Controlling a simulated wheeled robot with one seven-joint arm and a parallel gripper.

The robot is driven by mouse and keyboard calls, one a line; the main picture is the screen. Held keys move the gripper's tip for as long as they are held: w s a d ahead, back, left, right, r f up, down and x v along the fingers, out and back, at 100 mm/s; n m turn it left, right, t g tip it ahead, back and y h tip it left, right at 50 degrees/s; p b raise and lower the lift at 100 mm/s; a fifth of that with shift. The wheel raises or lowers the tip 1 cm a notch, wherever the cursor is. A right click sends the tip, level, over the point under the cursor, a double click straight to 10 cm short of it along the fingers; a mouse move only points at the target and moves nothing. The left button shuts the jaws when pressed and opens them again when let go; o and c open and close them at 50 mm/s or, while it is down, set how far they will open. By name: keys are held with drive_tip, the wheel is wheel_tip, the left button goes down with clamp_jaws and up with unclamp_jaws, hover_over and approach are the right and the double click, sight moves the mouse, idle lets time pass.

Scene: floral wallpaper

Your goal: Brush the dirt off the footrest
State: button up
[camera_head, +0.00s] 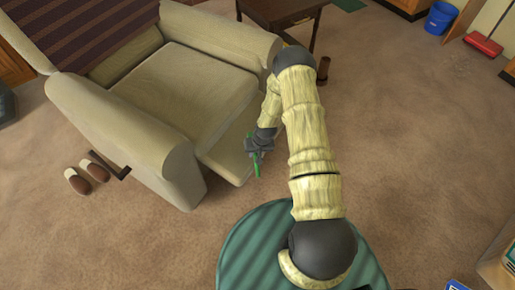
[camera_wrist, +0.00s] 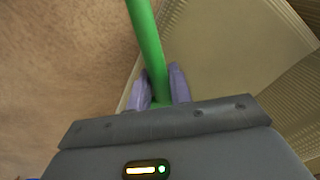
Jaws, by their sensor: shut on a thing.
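A beige recliner armchair (camera_head: 200,92) stands at the left, with its footrest (camera_head: 228,156) folded out low at the front. The footrest also shows in the wrist view (camera_wrist: 220,60) as a pale panel. My gripper (camera_head: 258,150) is at the footrest's right edge. It is shut on a green handle (camera_head: 257,165), which stands up between the purple fingers in the wrist view (camera_wrist: 148,45). The handle's far end is out of the wrist view, so the brush head cannot be made out. No dirt can be told apart on the visible part of the footrest.
Slippers (camera_head: 87,177) lie on the carpet at the left. A blue bucket (camera_head: 440,18) and a red dustpan (camera_head: 484,43) are at the far right. The carpet right of my arm is mostly clear.

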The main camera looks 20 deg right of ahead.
sight(249, 163)
drive_tip(key=shift+s+a, duration=0.1)
drive_tip(key=shift+s+a+p, duration=0.6)
drive_tip(key=shift+s+a, duration=0.5)
drive_tip(key=shift+a, duration=0.15)
drive_tip(key=shift+p+v, duration=2.5)
drive_tip(key=shift+v, duration=0.5)
drive_tip(key=shift+r, duration=0.1)
drive_tip(key=shift+p+v, duration=1.25)
drive_tip(key=shift+v, duration=0.2)
drive_tip(key=shift+w, duration=0.1)
